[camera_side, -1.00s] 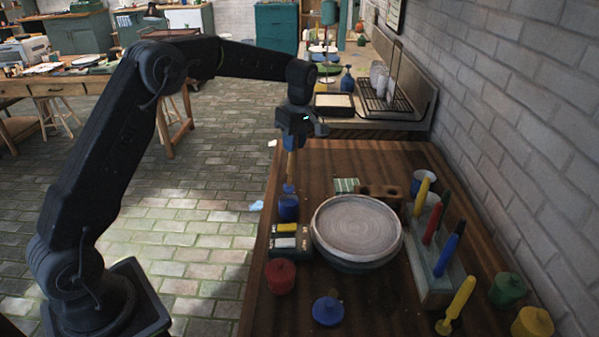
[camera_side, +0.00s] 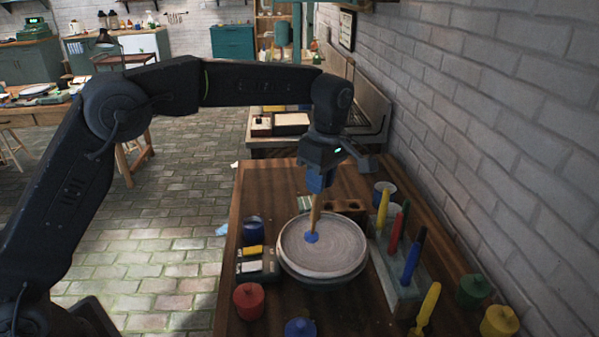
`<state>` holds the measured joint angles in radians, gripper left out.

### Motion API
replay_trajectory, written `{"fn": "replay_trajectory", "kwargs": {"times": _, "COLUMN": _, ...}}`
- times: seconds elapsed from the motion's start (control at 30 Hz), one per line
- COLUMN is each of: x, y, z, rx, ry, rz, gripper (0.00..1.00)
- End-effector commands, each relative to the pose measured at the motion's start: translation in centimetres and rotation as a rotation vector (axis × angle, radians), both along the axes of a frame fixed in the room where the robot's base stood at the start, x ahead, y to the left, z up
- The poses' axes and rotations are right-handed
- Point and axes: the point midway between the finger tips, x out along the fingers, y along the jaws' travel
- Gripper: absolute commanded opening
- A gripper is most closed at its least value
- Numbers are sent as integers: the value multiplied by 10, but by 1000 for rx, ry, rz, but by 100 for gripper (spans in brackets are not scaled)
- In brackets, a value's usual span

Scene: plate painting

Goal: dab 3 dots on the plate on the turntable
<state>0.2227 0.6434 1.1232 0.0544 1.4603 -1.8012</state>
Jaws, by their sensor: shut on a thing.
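The pale round plate (camera_side: 340,250) lies on the dark turntable (camera_side: 322,284) on the wooden bench. My gripper (camera_side: 321,172) is shut on a dabber (camera_side: 315,208) with a blue upper part and a wooden shaft. The dabber points down, and its blue tip (camera_side: 311,237) is over the left half of the plate. I cannot tell whether the tip touches the plate or whether paint lies under it. No separate dots show on the visible plate surface. An open blue paint jar (camera_side: 253,231) stands left of the plate.
A rack (camera_side: 398,283) with red, blue and yellow tools stands close right of the plate. Lidded red (camera_side: 249,300) and blue (camera_side: 300,328) pots stand in front. Green (camera_side: 473,290) and yellow (camera_side: 499,321) pots are at the right by the brick wall.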

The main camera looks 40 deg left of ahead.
Motion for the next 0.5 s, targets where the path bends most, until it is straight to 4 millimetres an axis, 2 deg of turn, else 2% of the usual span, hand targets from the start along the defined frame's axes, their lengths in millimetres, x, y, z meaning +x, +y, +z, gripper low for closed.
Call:
{"fn": "replay_trajectory", "kwargs": {"times": 0.17, "x": -2, "y": -5, "z": -6, "rx": 0, "ry": 1, "rz": 0, "gripper": 5}}
{"fn": "replay_trajectory", "kwargs": {"times": 0.5, "x": -2, "y": -4, "z": -41, "rx": 0, "ry": 2, "rz": 0, "gripper": 5}}
